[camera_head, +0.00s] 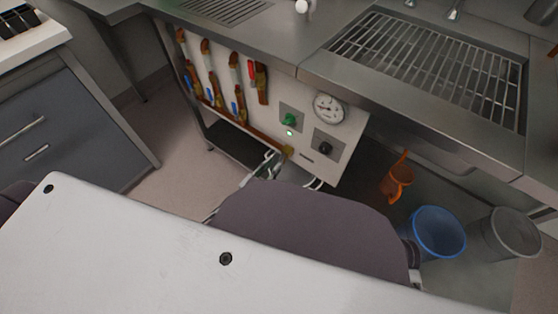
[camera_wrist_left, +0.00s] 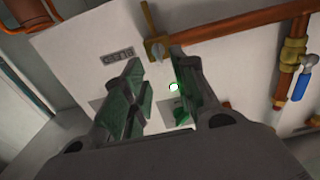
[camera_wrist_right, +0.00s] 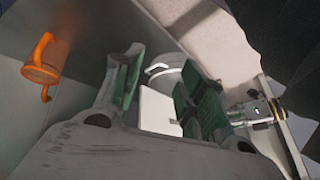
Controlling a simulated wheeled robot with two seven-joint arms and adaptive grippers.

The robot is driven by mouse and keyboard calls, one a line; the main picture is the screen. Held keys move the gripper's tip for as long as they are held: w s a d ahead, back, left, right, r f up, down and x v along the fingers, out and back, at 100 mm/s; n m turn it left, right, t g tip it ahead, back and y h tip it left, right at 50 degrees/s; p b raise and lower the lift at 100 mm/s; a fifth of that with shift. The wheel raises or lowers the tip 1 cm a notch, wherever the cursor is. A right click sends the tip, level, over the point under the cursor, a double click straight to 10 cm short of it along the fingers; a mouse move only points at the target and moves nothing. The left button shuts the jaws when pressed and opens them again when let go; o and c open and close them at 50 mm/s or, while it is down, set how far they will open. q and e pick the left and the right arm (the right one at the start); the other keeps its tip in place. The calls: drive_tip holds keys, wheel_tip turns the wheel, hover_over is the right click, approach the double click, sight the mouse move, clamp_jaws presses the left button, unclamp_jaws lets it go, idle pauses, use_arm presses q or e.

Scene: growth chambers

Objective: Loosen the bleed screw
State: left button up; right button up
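A small brass fitting with a crossbar, which looks like the bleed screw (camera_head: 287,150), sits at the lower edge of the white panel (camera_head: 345,165). It also shows in the left wrist view (camera_wrist_left: 157,46), just beyond and between my left fingertips. My left gripper (camera_head: 271,160) is close to it in the head view. In the left wrist view its green-padded fingers (camera_wrist_left: 155,64) are apart, with nothing clearly held.
The panel carries a round gauge (camera_head: 329,109), a green knob (camera_head: 290,119), a black knob (camera_head: 325,148) and several copper pipes at left. An orange watering can (camera_head: 396,182), blue bucket (camera_head: 439,232) and grey bin (camera_head: 508,234) stand at right. A steel counter overhangs the panel.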

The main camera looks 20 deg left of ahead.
sight(282, 158)
use_arm(q)
drive_tip(key=b+x, duration=0.1)
drive_tip(key=x, duration=0.4)
use_arm(e)
drive_tip(key=f, duration=0.3)
drive_tip(key=shift+a+f+t, duration=0.25)
drive_tip(key=shift+a+t, duration=0.05)
drive_tip(key=shift+a, duration=0.1)
drive_tip(key=shift+w, duration=0.1)
use_arm(q)
clamp_jaws()
use_arm(e)
drive_tip(key=shift+w+r, duration=0.15)
drive_tip(key=shift+r, duration=0.05)
